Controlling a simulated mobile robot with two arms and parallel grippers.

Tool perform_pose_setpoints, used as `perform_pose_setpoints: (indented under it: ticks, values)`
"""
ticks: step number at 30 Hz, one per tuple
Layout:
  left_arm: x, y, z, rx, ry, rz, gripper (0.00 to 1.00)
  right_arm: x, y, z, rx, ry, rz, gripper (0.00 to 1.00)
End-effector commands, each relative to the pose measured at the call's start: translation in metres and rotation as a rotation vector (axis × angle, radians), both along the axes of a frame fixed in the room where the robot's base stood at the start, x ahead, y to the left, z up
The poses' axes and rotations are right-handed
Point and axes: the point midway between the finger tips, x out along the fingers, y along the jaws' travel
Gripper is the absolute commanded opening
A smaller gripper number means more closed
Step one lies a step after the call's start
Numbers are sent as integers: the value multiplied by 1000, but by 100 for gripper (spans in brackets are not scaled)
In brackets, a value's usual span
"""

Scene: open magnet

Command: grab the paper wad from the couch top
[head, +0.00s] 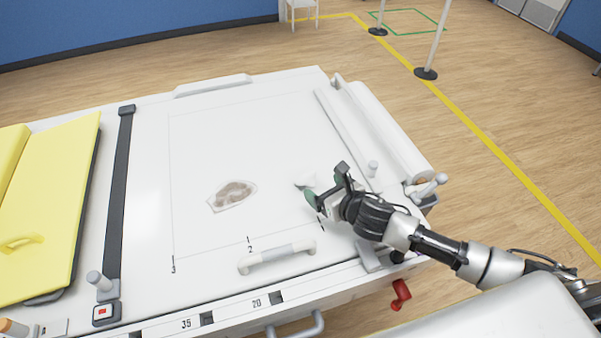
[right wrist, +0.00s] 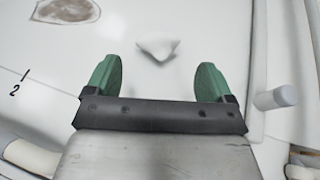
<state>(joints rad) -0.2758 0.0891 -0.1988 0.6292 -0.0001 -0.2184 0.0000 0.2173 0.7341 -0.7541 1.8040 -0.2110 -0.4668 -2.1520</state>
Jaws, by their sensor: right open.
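The paper wad (head: 306,182) is a small crumpled white piece on the white couch top (head: 200,130). In the right wrist view the paper wad (right wrist: 158,49) lies just beyond the fingertips, about midway between them. My right gripper (head: 325,198) is open and empty, close to the wad on its near right side. Its two green finger pads show in the right wrist view (right wrist: 158,75). In the head view my gripper stands right beside the wad; I cannot tell its exact height above the surface. My left gripper is not in view.
A stained pad (head: 233,195) lies left of the wad. A handle (head: 277,257) sits near the front edge, and a roll (head: 385,130) with a peg (head: 373,169) lines the right side. A black strap (head: 119,190) and a yellow panel (head: 50,210) are at left.

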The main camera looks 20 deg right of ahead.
Motion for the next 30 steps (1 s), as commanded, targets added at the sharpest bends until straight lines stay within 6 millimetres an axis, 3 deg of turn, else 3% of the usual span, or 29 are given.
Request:
perform_pose_setpoints:
  ticks: [3,8,11,18,24,30]
  values:
    - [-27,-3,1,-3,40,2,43,18,6,-5,3,-1,-2,84]
    - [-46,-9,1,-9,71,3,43,31,11,-12,2,-1,-2,84]
    - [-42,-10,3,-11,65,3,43,36,12,-13,3,-1,-2,84]
    - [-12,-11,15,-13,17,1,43,62,22,-19,4,0,-3,84]
    - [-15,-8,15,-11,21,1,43,78,27,-28,3,0,-2,84]
    - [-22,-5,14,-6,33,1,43,80,28,-30,2,-2,0,84]
